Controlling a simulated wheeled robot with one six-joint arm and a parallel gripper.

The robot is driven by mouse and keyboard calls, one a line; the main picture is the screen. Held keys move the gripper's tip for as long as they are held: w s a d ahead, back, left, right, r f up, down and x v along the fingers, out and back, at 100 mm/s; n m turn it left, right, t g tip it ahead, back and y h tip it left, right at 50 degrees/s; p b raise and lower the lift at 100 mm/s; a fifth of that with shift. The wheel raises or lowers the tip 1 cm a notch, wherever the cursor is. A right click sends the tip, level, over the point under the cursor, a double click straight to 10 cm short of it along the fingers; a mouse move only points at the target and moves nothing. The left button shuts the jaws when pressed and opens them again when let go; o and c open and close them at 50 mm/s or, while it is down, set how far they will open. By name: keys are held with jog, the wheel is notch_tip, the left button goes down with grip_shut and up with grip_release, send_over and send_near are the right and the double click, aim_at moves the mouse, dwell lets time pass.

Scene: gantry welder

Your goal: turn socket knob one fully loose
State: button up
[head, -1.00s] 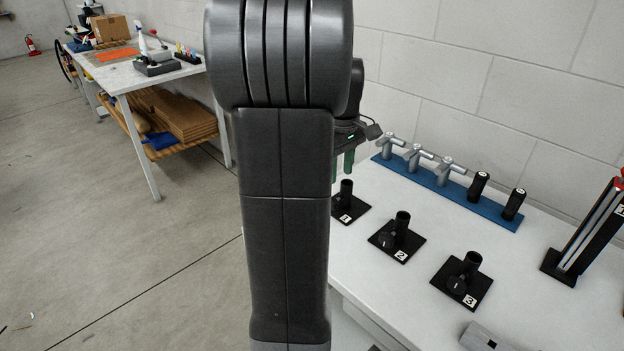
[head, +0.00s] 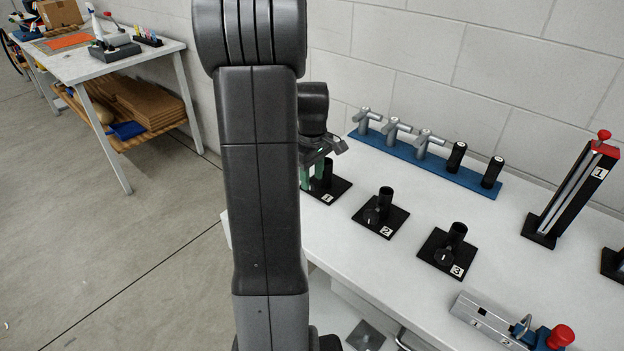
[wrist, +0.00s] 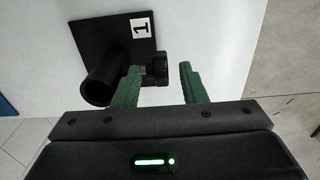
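Socket one is a black upright tube on a square black plate (head: 340,187) with a white "1" label. In the wrist view its plate (wrist: 112,38), open tube (wrist: 101,84) and small dark side knob (wrist: 159,68) show. My gripper (wrist: 160,68) is open, with two green fingers spread apart. In the picture the knob lies between the fingertips, closer to the left finger, which partly overlaps the socket. I cannot tell whether any finger touches it. In the head view my gripper (head: 313,173) is beside socket one, and my arm hides part of the plate.
Socket two (head: 381,213) and socket three (head: 447,250) stand to the right on the white table. A blue rack (head: 430,167) with several handles is behind. A black stand (head: 573,190) with a red knob and a metal fixture (head: 490,322) are further right.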

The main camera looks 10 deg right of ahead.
jog(key=shift+f, duration=0.7)
grip_shut()
jog(key=shift+r+p, duration=0.1)
jog(key=shift+p, duration=0.25)
